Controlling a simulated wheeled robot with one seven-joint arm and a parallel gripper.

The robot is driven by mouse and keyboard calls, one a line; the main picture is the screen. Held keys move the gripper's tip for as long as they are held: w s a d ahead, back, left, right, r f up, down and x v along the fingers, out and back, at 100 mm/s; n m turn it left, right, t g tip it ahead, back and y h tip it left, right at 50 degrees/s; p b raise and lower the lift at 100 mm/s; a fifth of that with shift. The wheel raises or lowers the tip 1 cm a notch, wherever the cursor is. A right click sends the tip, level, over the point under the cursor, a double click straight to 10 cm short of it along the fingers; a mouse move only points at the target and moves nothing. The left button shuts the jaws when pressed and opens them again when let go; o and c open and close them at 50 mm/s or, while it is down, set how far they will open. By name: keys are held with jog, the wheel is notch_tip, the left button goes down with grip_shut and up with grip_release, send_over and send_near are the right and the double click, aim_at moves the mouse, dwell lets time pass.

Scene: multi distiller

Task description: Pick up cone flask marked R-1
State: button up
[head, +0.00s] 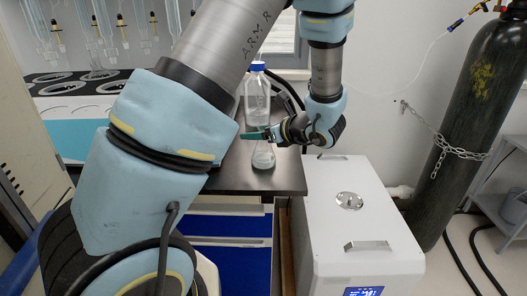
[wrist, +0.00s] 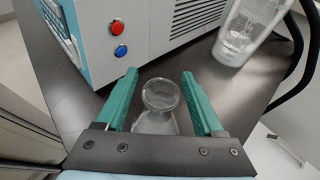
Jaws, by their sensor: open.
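A clear cone flask (head: 263,158) stands upright on the dark bench top (head: 230,178), near its front right corner in the head view. In the wrist view the flask (wrist: 160,97) shows its round mouth between the two green fingers, with its lower body partly hidden by the gripper's dark bar. My gripper (wrist: 158,84) is open, one finger on each side of the flask, with a gap on both sides. In the head view my gripper (head: 257,135) is at the height of the flask's upper part. No R-1 marking is legible.
A large clear bottle with a blue cap (head: 257,92) stands behind the flask. A grey-white machine with red and blue buttons (wrist: 130,35) stands on the bench. A white box unit (head: 350,225) stands right of the bench, and a dark gas cylinder (head: 485,120) farther right.

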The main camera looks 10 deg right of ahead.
jog(key=shift+w, duration=0.1)
grip_shut()
dwell(0.5)
dwell(0.9)
